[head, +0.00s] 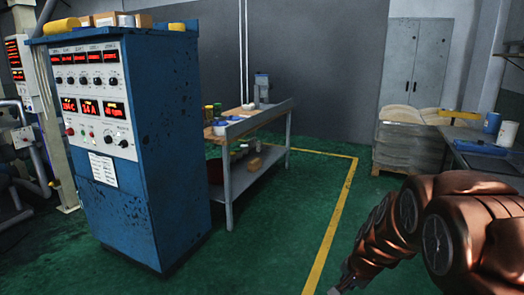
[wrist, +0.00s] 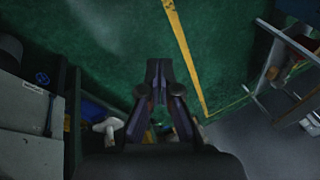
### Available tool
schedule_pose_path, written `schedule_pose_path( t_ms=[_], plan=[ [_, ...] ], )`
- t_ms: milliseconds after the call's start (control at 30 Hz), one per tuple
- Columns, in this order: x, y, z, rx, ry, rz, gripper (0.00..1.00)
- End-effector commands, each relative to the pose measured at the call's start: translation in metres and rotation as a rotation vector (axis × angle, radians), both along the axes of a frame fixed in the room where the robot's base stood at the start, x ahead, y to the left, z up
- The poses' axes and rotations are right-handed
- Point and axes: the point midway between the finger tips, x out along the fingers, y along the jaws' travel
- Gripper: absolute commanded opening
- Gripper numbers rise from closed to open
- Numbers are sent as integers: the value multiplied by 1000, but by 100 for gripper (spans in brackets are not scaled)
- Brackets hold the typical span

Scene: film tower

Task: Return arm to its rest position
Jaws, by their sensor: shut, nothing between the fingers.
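My arm, copper-coloured, shows at the lower right of the head view, bent over the green floor. The end of the arm reaches down towards the bottom edge there, and its tip is small and partly cut off. In the wrist view my gripper (wrist: 157,72) has its two dark fingers together with nothing between them. It hangs over the green floor, apart from any object.
A blue control cabinet (head: 160,150) with red displays stands at the left. A workbench (head: 262,122) stands behind it. At the right are a stacked pallet (head: 405,150) and a table with a blue tray (head: 483,147). Green floor with a yellow line (head: 331,230) is clear between.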

Motion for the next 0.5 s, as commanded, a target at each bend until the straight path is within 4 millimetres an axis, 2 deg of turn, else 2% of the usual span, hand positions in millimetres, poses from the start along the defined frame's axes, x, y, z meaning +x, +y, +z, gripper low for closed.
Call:
schedule_pose_path(
  t_ms=[33,300,500],
  plan=[
    [-16,8,21,-7,15,50,0],
    [-116,40,75,-53,155,339,0],
    [-195,49,111,-93,262,542,0]
  ],
)
